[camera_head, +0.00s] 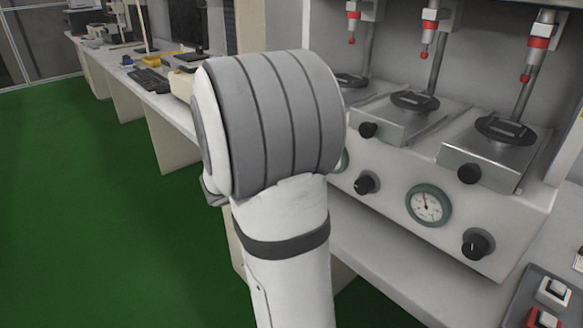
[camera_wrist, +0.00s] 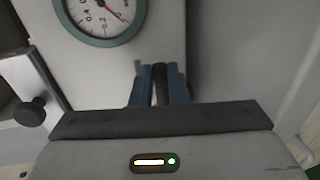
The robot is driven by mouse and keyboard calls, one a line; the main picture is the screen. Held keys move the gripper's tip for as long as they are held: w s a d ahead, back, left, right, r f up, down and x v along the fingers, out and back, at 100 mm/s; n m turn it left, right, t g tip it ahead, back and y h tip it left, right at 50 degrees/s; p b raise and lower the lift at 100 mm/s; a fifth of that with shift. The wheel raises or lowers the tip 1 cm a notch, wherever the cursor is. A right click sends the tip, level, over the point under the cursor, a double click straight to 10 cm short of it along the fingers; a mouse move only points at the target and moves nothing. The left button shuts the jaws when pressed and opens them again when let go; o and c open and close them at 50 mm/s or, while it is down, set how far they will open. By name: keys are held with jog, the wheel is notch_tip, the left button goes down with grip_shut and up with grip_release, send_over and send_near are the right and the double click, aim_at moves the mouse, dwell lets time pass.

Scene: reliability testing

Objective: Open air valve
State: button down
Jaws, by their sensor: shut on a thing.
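My gripper (camera_wrist: 160,70) shows in the wrist view with its two blue fingers close together. It is shut on a dark knob (camera_wrist: 161,82), mostly hidden between the fingers, on the pale panel beside a green-rimmed gauge (camera_wrist: 103,14). The gauge's red needle points to the lower right. In the head view my arm hides the gripper and the held knob. Two black panel knobs (camera_head: 367,184) and (camera_head: 477,245) show there, on either side of another green-rimmed gauge (camera_head: 428,205). I cannot tell how far the held knob is turned.
Above the panel are metal plates with black discs (camera_head: 505,130), under red-tipped rods (camera_head: 533,60). Smaller black knobs (camera_head: 469,173) stick out at the plates' front. A switch box (camera_head: 548,300) is at the lower right. A long bench holds a keyboard (camera_head: 150,80). The green floor (camera_head: 90,200) is clear at left.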

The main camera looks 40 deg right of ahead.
jog(key=shift+d+r, duration=0.15)
jog(key=shift+d, duration=0.05)
jog(key=c, duration=1.8)
grip_release()
jog(key=shift+c, duration=0.2)
jog(key=shift+o, duration=0.7)
jog(key=shift+d+f, duration=0.2)
jog(key=shift+d, duration=0.1)
jog(key=shift+o, duration=1.3)
jog(key=shift+a, duration=0.2)
jog(key=shift+a, duration=0.1)
jog(key=a+r+p, duration=0.1)
jog(key=a, duration=0.6)
jog(key=shift+a+r, duration=0.2)
jog(key=shift+a, duration=0.05)
jog(key=shift+w, duration=0.1)
